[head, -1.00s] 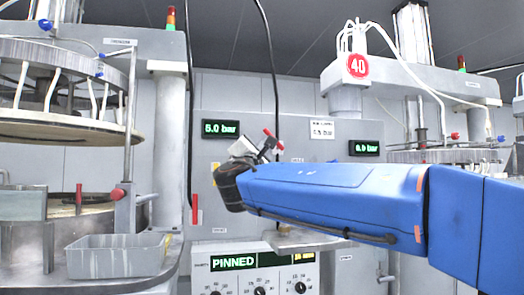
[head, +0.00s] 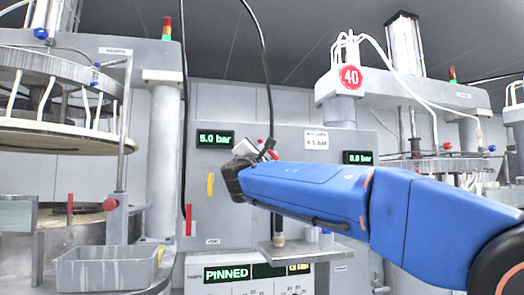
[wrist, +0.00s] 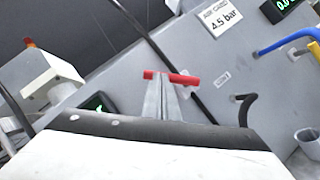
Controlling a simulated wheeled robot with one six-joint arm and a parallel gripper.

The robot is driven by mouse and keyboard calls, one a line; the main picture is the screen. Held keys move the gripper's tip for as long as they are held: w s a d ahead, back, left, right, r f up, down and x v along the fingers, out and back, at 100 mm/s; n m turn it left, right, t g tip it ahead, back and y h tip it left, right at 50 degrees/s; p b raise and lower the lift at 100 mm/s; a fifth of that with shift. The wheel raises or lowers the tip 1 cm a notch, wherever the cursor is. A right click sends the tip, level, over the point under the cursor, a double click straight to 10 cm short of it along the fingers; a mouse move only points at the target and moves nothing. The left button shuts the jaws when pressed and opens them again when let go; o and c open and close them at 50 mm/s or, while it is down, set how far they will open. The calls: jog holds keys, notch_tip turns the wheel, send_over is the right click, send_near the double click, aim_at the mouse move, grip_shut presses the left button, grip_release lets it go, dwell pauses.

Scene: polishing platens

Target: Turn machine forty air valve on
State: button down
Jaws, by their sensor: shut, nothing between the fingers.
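Machine forty's red disc marked 40 (head: 350,77) is on the white overhead beam. A red bar-shaped handle (wrist: 180,78), which looks like the air valve's lever, lies across the view just at the tips of my gripper (wrist: 160,98). The fingers are shut, with nothing seen between them. I cannot tell whether they touch the bar. In the head view my gripper (head: 250,149) is at the grey panel, below and right of the green 5.0 bar display (head: 215,139). The right display (head: 357,157) reads 0.0 bar. My blue arm hides part of the panel.
A 4.5 bar card (head: 317,139) is on the panel, and it also shows in the wrist view (wrist: 222,18). A black hose (head: 266,80) hangs close to my gripper. A PINNED display (head: 228,274) is below. A grey tray (head: 108,266) stands at lower left.

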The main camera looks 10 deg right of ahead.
jog(key=shift+d+r+m+g+h, duration=0.1)
jog(key=shift+r+m+g+h, duration=0.3)
jog(key=shift+m, duration=0.4)
jog(key=d+m+g, duration=0.1)
jog(key=m, duration=0.1)
jog(key=d+r+m+g, duration=0.1)
jog(key=m, duration=0.1)
jog(key=d+r+m+g, duration=0.1)
jog(key=m+g, duration=0.1)
jog(key=m, duration=0.1)
jog(key=shift+r, duration=0.2)
jog(key=shift+d+r, duration=0.1)
jog(key=shift+d, duration=0.05)
dwell(0.3)
jog(key=shift+s, duration=0.1)
